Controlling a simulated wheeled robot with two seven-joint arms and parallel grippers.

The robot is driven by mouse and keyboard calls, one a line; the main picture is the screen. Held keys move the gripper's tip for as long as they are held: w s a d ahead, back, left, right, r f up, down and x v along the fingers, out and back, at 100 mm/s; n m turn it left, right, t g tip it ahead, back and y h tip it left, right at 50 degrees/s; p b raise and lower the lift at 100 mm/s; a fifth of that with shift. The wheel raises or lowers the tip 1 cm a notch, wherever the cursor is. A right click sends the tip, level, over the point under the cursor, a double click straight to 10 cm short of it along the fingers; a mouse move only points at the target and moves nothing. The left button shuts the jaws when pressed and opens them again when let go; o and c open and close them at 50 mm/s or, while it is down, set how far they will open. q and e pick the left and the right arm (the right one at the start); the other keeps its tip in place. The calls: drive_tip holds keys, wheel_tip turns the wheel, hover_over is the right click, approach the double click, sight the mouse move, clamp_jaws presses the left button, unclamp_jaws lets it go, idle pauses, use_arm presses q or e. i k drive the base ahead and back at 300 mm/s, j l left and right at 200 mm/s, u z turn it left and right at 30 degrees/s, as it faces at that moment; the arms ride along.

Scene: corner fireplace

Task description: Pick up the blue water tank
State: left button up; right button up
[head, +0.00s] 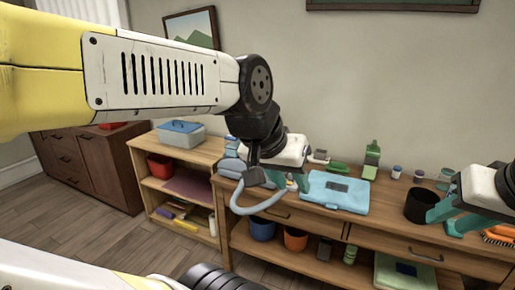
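My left gripper (297,178) hangs over the left part of the wooden bench, seen from behind, with its fingers pointing down. Its wrist hides most of the gap between the fingers, so I cannot tell how far apart they are. Beside and behind it is a blue-grey appliance (232,167) with a pale hose (262,207) that loops over the bench front. Parts of the appliance are hidden by my wrist, and I cannot make out a separate blue water tank on it. My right gripper (452,217) is open at the right, its teal fingers apart near a black cup (420,205).
A flat light-blue case (335,191) lies on the bench (380,231) right of my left gripper. A green bottle (372,159) and small jars (396,172) stand along the back.

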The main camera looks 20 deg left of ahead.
sight(231, 143)
drive_tip(key=i+j+u, duration=0.4)
drive_tip(key=j, duration=0.25)
drive_tip(key=i+j+u, duration=0.35)
drive_tip(key=i, duration=0.25)
drive_tip(key=i+j+u, duration=0.4)
drive_tip(key=i, duration=0.2)
